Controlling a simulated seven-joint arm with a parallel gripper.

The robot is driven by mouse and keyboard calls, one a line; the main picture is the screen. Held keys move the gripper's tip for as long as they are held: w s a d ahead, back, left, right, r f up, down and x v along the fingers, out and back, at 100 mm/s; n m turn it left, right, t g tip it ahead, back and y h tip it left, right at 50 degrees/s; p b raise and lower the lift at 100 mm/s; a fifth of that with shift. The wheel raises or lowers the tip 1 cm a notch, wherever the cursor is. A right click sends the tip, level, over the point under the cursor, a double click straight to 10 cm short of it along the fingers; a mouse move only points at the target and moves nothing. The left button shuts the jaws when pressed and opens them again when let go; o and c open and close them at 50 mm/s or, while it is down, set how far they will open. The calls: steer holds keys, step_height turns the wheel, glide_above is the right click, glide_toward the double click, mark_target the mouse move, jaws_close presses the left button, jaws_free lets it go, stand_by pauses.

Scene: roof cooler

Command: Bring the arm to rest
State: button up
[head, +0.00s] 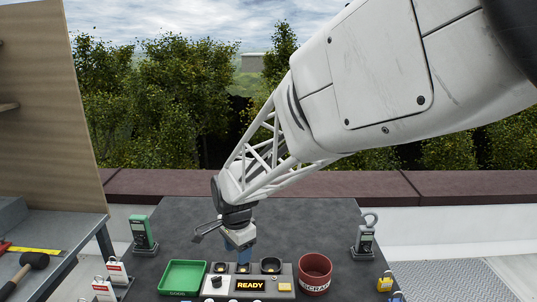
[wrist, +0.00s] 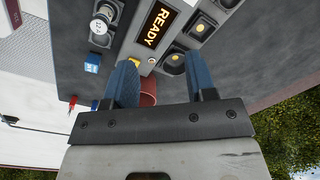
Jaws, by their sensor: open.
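My gripper (head: 238,240) hangs over the back edge of the grey test panel (head: 228,292) in the head view, below the white lattice arm. In the wrist view its two blue fingers (wrist: 160,60) stand apart with nothing held between them. The panel's lit display (head: 250,285) reads READY and also shows in the wrist view (wrist: 157,24). Round sockets with yellow centres sit along the panel; one socket (wrist: 172,62) shows near the right finger. Whether the fingertips touch anything cannot be told.
A green tray (head: 183,277) stands left of the panel and a red scrap bin (head: 315,272) right of it. A green meter (head: 143,233) and a clamp meter (head: 365,238) stand at the dark table's sides. Tagged padlocks (head: 116,272) are at left. The table's back is clear.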

steer(key=s+d+r+n, duration=0.2)
steer(key=s+d+r, duration=0.1)
steer(key=d, duration=0.2)
steer(key=s+d+r+n+t, duration=0.1)
steer(key=s+d+r, duration=0.15)
steer(key=d, duration=0.35)
steer(key=s+d+r+n, duration=0.2)
steer(key=s+d+r, duration=0.1)
steer(key=s+d, duration=0.15)
steer(key=s+d+r+n+t, duration=0.1)
steer(key=s+d+n, duration=0.3)
steer(key=s+d, duration=0.8)
steer(key=s, duration=0.3)
steer(key=shift+n, duration=0.4)
